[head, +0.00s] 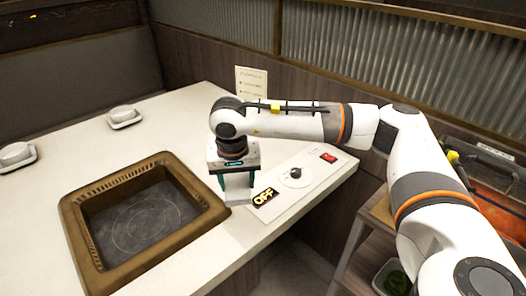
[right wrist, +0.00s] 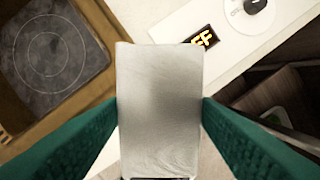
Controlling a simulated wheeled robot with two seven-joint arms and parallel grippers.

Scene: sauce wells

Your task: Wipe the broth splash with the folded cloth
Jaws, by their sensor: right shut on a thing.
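My right gripper (head: 236,176) points down over the table between the sunken cooking well and the control panel. It is shut on a pale grey, flat-sided thing that looks like the folded cloth (right wrist: 160,110), with a green finger pressed on each side. The cloth also shows below the gripper in the head view (head: 238,190). Whether it touches the tabletop I cannot tell. No broth splash can be made out in either view; the gripper and cloth hide part of the table. My left gripper is not in view.
The brown-framed well (head: 75,222) with a dark hob (head: 145,215) lies left of the gripper. A panel with a knob (head: 295,173), OFF display (head: 265,196) and red switch (head: 328,157) lies right. Two white dishes (head: 123,115) (head: 16,155) stand far left. The front table (head: 205,262) is clear.

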